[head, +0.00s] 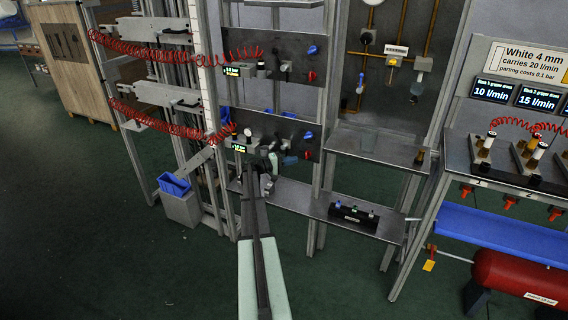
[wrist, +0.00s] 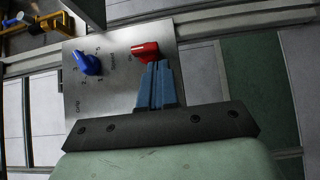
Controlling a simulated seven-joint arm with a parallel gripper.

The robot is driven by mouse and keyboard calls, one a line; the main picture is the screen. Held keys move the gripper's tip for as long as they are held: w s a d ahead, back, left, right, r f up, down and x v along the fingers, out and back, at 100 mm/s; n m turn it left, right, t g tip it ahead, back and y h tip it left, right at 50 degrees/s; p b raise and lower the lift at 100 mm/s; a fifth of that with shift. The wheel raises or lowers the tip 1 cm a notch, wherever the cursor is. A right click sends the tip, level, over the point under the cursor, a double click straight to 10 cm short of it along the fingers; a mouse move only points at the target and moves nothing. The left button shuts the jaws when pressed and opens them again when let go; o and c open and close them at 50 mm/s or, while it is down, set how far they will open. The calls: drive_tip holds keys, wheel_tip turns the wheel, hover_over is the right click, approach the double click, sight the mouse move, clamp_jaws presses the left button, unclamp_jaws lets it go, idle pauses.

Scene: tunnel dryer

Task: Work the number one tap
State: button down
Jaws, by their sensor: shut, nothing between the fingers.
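On the right bench in the head view, a red tap (head: 466,190) hangs under the front edge by the figure 1. Other red taps hang further right. My gripper (head: 291,160) is far to the left of them, at the lower grey panel of the rack. In the wrist view my gripper (wrist: 155,63) is shut and empty. Its blue fingertips are right at a red knob (wrist: 145,51) on a grey plate (wrist: 115,85); I cannot tell whether they touch it. A blue pointer knob (wrist: 88,63) with a marked scale is beside it. The red knob also shows in the head view (head: 308,155).
An upper panel (head: 300,60) with red coiled hoses is above my gripper. A low shelf (head: 285,194) holds a black block (head: 353,214). A red tank (head: 515,277) and blue tray (head: 500,235) are under the right bench.

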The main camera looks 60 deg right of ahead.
sight(310, 156)
drive_tip(key=shift+x, duration=1.5)
drive_tip(key=shift+s+f+n+g+h, duration=0.25)
drive_tip(key=shift+f+n+g+h, duration=0.2)
drive_tip(key=shift+n+h, duration=0.35)
drive_tip(key=n+h, duration=0.1)
drive_tip(key=n, duration=0.1)
drive_tip(key=s+n+h, duration=0.1)
drive_tip(key=n, duration=0.1)
drive_tip(key=f+n+h, duration=0.1)
drive_tip(key=shift+s+n+g+h, duration=0.25)
drive_tip(key=shift+s+n+h, duration=0.15)
drive_tip(key=shift+s+f, duration=0.1)
drive_tip(key=shift+s, duration=0.35)
drive_tip(key=shift+s+f+n+h, duration=0.1)
drive_tip(key=shift+s+n+h, duration=0.15)
drive_tip(key=shift+n+h, duration=0.75)
drive_tip(key=shift+s, duration=0.7)
